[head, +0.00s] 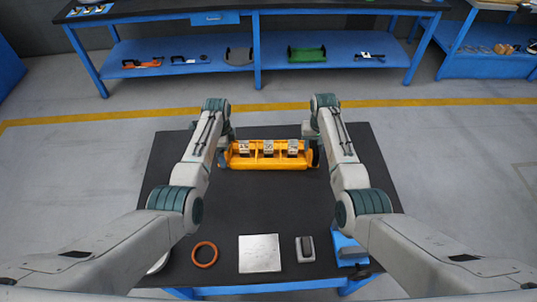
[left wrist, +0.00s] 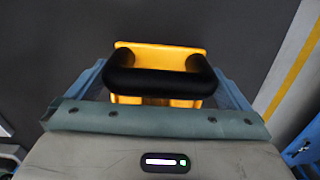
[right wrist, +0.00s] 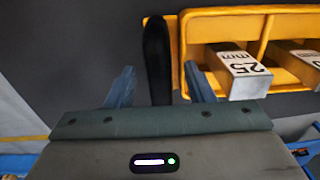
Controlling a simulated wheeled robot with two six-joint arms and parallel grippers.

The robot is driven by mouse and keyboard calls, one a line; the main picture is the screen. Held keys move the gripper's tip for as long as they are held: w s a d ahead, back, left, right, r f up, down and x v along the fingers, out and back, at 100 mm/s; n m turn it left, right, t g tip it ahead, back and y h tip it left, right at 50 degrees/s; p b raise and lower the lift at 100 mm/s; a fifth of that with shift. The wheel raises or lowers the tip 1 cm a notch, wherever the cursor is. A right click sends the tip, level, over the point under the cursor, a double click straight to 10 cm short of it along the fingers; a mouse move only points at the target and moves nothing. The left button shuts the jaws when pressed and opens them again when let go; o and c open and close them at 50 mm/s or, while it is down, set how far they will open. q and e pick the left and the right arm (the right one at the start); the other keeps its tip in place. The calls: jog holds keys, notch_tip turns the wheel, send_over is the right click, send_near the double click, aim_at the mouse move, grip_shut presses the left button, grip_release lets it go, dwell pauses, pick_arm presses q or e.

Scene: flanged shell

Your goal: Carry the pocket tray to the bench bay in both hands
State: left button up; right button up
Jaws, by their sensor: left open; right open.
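The yellow pocket tray (head: 268,163) lies on the black-topped table, with three metal blocks (head: 267,148) in its pockets. A block marked 25 mm (right wrist: 240,72) shows in the right wrist view. My left gripper (head: 229,152) is at the tray's left end. In the left wrist view its open fingers stand either side of a black handle (left wrist: 160,83). My right gripper (head: 313,152) is at the right end. In the right wrist view its open fingers stand either side of the other black handle (right wrist: 157,60). I cannot tell whether the fingers touch the handles.
An orange ring (head: 204,254), a metal plate (head: 259,254), a grey block (head: 305,250) and a blue item (head: 349,250) lie along the table's near edge. Across the floor stands a blue bench (head: 220,67) with a green tray (head: 307,54) and tools on its shelf.

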pick_arm(q)
jog(key=c, duration=1)
pick_arm(e)
jog(key=c, duration=1)
pick_arm(q)
jog(key=shift+c, duration=1)
pick_arm(e)
grip_shut()
pick_arm(q)
jog(key=shift+w+r, duration=0.1)
jog(key=shift+r, duration=0.05)
pick_arm(e)
jog(key=shift+w+r, duration=0.1)
jog(key=shift+r, duration=0.1)
pick_arm(q)
jog(key=shift+r, duration=0.1)
pick_arm(e)
jog(key=shift+r, duration=0.1)
